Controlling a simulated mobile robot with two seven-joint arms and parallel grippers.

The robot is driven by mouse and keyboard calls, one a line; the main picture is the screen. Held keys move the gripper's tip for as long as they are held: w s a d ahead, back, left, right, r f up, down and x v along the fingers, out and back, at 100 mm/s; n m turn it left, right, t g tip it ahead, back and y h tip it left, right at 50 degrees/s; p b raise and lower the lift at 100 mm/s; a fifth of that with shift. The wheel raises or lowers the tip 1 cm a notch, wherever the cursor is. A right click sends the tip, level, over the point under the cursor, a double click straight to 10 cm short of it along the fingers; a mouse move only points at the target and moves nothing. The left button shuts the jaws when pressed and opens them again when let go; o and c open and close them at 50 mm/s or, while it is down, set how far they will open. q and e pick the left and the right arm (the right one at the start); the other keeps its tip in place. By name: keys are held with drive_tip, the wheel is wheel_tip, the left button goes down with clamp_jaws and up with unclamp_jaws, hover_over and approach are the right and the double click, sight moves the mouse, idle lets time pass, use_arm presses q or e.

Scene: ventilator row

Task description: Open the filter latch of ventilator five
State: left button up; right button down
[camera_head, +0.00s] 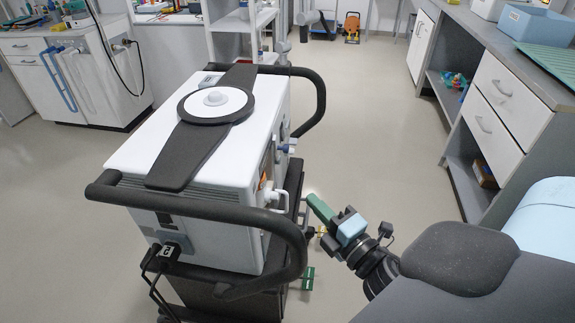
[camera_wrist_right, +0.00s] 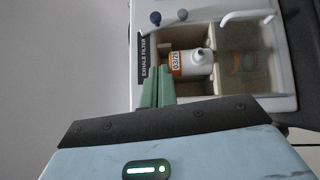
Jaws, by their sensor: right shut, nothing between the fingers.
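The ventilator (camera_head: 190,155) is a white box on a dark cart with black push bars. A small tag (camera_head: 170,250) on its near side seems to bear a digit, too small to read surely. In the wrist view, its side has a recessed bay (camera_wrist_right: 214,92) beside a dark "EXHALE FILTER" label (camera_wrist_right: 143,60). A white filter (camera_wrist_right: 192,62) with an orange band sits in the bay. A white bent handle (camera_wrist_right: 248,17) crosses the bay's upper right corner. I cannot tell which part is the latch. My right gripper (camera_head: 311,198), with green fingers (camera_wrist_right: 157,88), is shut and empty beside the bay's left edge.
Two small knobs, dark blue (camera_wrist_right: 155,18) and grey (camera_wrist_right: 182,15), stand above the bay. The black push bar (camera_head: 290,240) curves close to my right gripper. A drawer counter (camera_head: 490,100) stands at right. The floor (camera_head: 370,120) between is clear.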

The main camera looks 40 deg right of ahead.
drive_tip(key=w, duration=0.1)
drive_tip(key=p, duration=0.2)
approach(287, 147)
drive_tip(key=w+a, duration=0.2)
drive_tip(key=w, duration=0.4)
use_arm(q)
drive_tip(key=shift+v, duration=0.8)
use_arm(e)
drive_tip(key=shift+w+d+f, duration=0.25)
drive_tip(key=shift+d+f, duration=0.05)
drive_tip(key=shift+d, duration=0.1)
use_arm(q)
drive_tip(key=shift+w+d+r, duration=0.15)
drive_tip(key=shift+w, duration=0.1)
